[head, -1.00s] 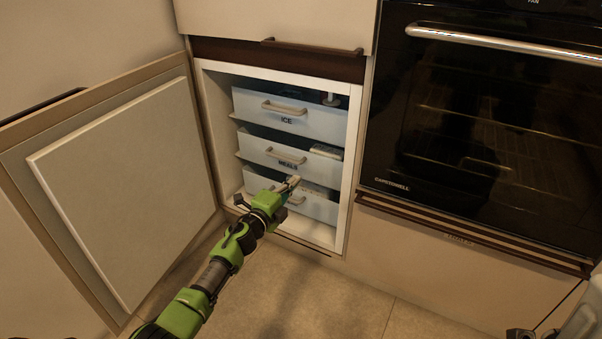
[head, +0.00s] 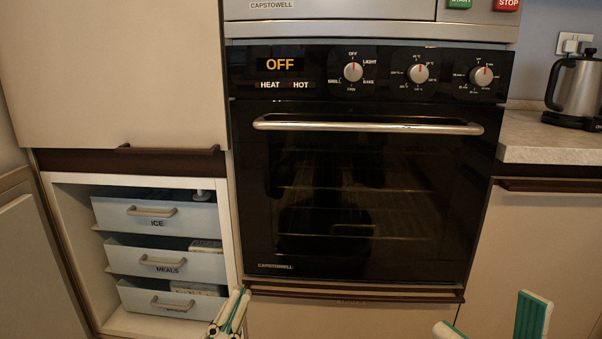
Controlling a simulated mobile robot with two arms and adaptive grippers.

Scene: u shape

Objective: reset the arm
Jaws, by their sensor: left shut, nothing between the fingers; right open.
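My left gripper (head: 231,315) shows at the bottom of the head view, just right of the freezer's lowest drawer in the picture. It is shut with nothing held. My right gripper (head: 490,322) is at the bottom right, its two fingers spread apart and empty. Both grippers are cut off by the lower picture edge, and the arms behind them are out of view.
The open freezer compartment (head: 70,205) at left holds an ice drawer (head: 185,217), a meals drawer (head: 130,256) and a lowest drawer (head: 205,306). Its door (head: 35,270) stands open at far left. A closed oven (head: 360,200) fills the middle. A kettle (head: 578,90) stands on the right counter (head: 540,140).

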